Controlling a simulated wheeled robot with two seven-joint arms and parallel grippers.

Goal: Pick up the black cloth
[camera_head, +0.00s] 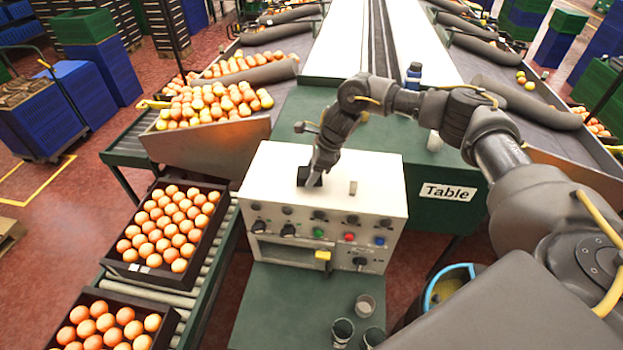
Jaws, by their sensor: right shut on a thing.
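The black cloth (303,178) shows as a small dark patch on the top of the white control box (260,185). My right gripper (314,176) points down over it from my right arm and is shut on the cloth. The fingers cover part of the cloth, and I cannot tell whether it is clear of the box top. My left gripper is not in view.
A small grey block (353,187) stands on the box, right of the gripper. Knobs and coloured buttons line its front. Cups (342,331) stand on the green surface in front. A blue-rimmed bucket (433,291) is at the right.

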